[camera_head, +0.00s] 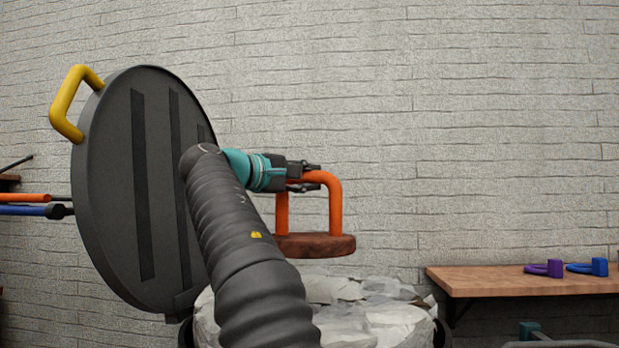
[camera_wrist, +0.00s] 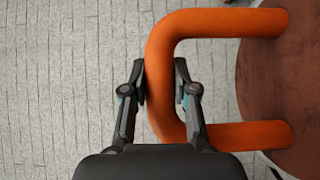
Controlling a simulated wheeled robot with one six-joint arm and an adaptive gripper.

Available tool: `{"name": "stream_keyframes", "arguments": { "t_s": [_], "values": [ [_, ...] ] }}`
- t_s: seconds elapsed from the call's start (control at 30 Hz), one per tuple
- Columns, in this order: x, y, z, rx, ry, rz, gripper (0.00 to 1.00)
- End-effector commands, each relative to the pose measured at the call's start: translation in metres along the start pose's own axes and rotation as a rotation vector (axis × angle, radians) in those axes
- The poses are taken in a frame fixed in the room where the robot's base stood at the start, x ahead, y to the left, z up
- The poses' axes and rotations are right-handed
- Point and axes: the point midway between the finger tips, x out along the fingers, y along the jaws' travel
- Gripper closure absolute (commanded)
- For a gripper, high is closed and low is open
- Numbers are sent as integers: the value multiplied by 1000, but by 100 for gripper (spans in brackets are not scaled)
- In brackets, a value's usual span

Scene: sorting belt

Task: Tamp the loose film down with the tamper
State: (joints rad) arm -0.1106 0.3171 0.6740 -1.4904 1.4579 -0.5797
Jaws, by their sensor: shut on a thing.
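The tamper (camera_head: 316,245) has a round reddish-brown plate and an orange loop handle. My gripper (camera_head: 308,178) is shut on the top part of that handle, and the plate hangs about level below it. In the wrist view, my gripper (camera_wrist: 160,82) has one finger on each side of the orange handle, and the tamper's plate (camera_wrist: 285,75) is at the right. The loose film (camera_head: 385,315) is a crumpled pale heap below the tamper. The plate appears above the film, with a small gap in the picture. My arm hides part of the film.
A large round dark lid (camera_head: 115,200) with a yellow handle (camera_head: 68,100) stands open at the left. A wooden shelf (camera_head: 480,280) on the right holds a purple clamp-like item (camera_head: 545,269) and a blue one (camera_head: 588,267). A brick wall (camera_head: 440,120) is behind.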

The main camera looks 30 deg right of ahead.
Motion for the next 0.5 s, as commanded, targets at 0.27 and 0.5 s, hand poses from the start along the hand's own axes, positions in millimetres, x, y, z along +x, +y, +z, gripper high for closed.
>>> {"name": "stream_keyframes", "arguments": {
  "t_s": [0.27, 0.5],
  "values": [
    [1, -10, 4, 1, -14, 3, 100],
    [1, -38, 4, 2, -13, 3, 100]
  ]
}}
